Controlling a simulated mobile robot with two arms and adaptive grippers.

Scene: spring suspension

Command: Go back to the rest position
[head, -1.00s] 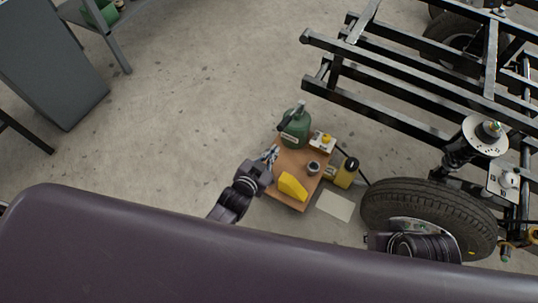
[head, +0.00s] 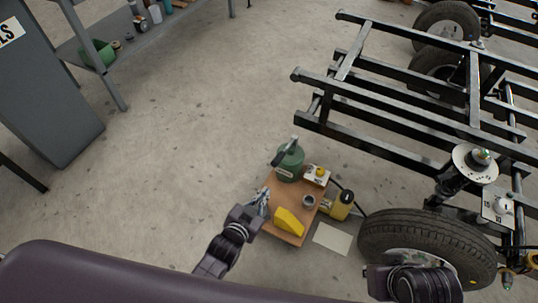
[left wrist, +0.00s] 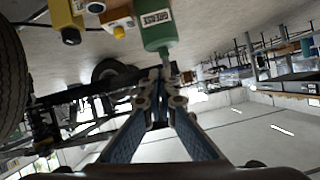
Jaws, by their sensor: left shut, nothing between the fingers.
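My left gripper (head: 263,199) is shut and empty, at the left edge of a small brown board or cart top (head: 283,236). Its shut fingers also show in the left wrist view (left wrist: 161,78), below the green can. My right arm shows at the lower right, beside the tyre; its gripper fingers are not seen. The green grease can (head: 289,162) with a dark handle stands at the back of the board. A yellow wedge-shaped block (head: 288,222) and a small grey cup (head: 308,201) are on the board.
A black vehicle frame (head: 400,108) with a tyre (head: 425,240) and a spring strut (head: 475,162) fills the right. A yellow device (head: 340,206) and a pale sheet (head: 332,239) lie beside the board. A grey cabinet (head: 45,95) stands left. The floor between is clear.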

